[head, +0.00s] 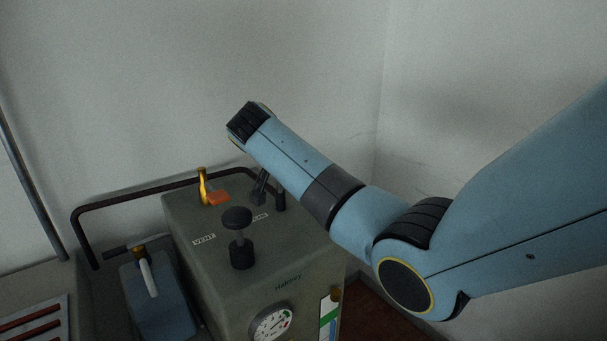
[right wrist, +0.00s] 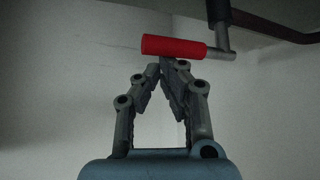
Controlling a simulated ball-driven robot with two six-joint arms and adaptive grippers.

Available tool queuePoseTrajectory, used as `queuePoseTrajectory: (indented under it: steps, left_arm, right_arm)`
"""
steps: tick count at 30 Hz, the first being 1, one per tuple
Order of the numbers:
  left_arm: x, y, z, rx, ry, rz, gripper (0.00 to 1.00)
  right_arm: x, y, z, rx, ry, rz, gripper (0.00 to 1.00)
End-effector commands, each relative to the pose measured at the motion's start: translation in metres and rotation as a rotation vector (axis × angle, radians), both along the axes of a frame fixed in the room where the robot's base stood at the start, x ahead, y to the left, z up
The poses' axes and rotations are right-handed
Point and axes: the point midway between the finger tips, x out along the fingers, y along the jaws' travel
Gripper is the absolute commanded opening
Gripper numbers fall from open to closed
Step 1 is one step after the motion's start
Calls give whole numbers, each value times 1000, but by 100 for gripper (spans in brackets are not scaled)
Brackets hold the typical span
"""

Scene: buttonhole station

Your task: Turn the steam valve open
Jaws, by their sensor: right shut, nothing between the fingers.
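In the right wrist view a red handle (right wrist: 175,46) lies sideways on a grey metal stem, and I take it to be the steam valve's handle. My right gripper (right wrist: 166,64) is shut and empty, its fingertips close to the handle's underside. I cannot tell whether they touch it. In the head view my right arm crosses in front, and the red handle is not visible there. A partly covered label (head: 260,217) sits on the grey-green machine top (head: 205,262), beside small dark parts that I cannot tell apart. My left gripper is out of view.
The machine top carries a black mushroom knob (head: 237,218) behind the gauge (head: 271,324), and a brass-and-orange lever (head: 203,188) near the VENT label (head: 204,240). A dark pipe rail (head: 130,196) runs behind. A blue block (head: 155,297) with a white handle stands left. Walls enclose the back.

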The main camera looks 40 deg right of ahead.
Motion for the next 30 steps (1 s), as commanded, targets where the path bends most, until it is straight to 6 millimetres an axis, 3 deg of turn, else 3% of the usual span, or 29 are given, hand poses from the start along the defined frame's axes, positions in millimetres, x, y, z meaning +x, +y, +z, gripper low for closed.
queuePoseTrajectory:
  steps: [17,25,30]
  left_arm:
    - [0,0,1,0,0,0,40]
    - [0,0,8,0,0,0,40]
    - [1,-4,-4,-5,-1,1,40]
  right_arm:
    - [-1,3,-3,7,5,2,0]
    - [6,-26,9,-1,2,14,0]
    - [11,6,36,5,-4,19,0]
